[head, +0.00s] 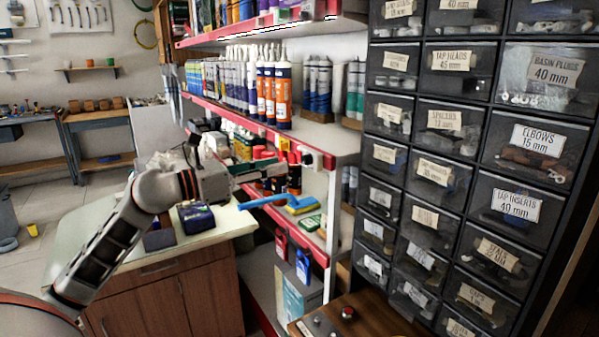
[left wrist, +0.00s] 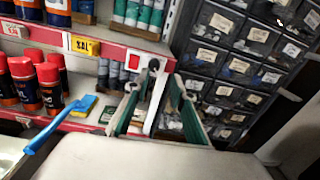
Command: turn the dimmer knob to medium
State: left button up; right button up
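A small black dimmer knob (head: 307,158) is on a pale plate at the front end of the red-edged shelf, beside the post. It also shows in the left wrist view (left wrist: 153,65), just beyond the fingertips. My left gripper (head: 284,168) reaches in from the left, and its fingers point at the knob. In the left wrist view its two green fingers (left wrist: 155,88) stand apart with nothing held between them. I cannot tell whether a fingertip touches the knob. The knob's pointer and setting are too small to read. My right gripper is not in view.
Red-capped cans (left wrist: 48,85) and a blue-handled brush (head: 298,205) sit on shelves near the left gripper. Labelled drawers (head: 430,170) stand to the right. A wooden panel with a red button (head: 347,312) is low in front. A counter (head: 75,225) is below the left arm.

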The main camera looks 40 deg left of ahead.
aim_at(303, 161)
pick_arm(q)
jog(key=shift+y, duration=0.3)
jog(key=x, duration=0.6)
jog(key=shift+w+a+f, duration=0.3)
jog(key=shift+w, duration=0.15)
jog(key=shift+w+d, duration=0.2)
jog(key=shift+w, duration=0.25)
jog(key=shift+f, duration=0.1)
